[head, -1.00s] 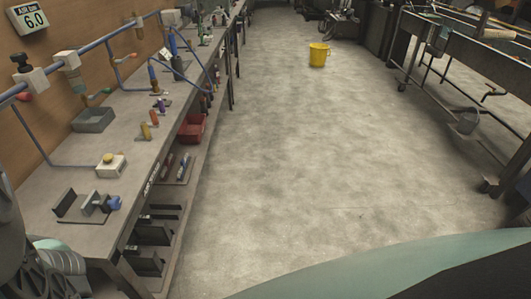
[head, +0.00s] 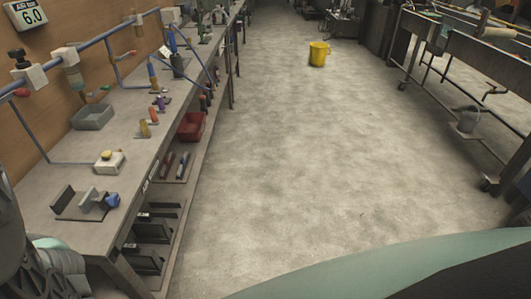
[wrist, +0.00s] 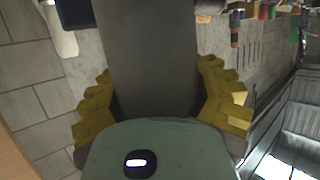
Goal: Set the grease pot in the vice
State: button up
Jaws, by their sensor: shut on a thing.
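My gripper (wrist: 162,100) shows in the wrist view, its yellowish ridged fingers shut on both sides of a plain dark grey body. I take this body to be the grease pot (wrist: 150,55); its far end runs out of the top of the picture, so its full shape is hidden. The vice (head: 65,199) stands on the near end of the bench at the left of the head view. It has grey upright jaws with a gap between them and a blue knob on its right. My gripper and the pot cannot be made out in the head view.
The bench (head: 150,185) runs along the left wall. A white block with a yellow button (head: 108,163), a grey tray (head: 93,117) and several upright coloured tools stand beyond the vice. A red bin (head: 191,126) is below the edge. A yellow bucket (head: 318,56) stands on the open floor.

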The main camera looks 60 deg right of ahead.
jog(key=shift+f+b, duration=1.35)
jog(key=shift+b, duration=0.45)
dwell(1.4)
jog(key=o, duration=1.6)
jog(key=shift+c, duration=0.2)
jog(key=shift+d, duration=0.1)
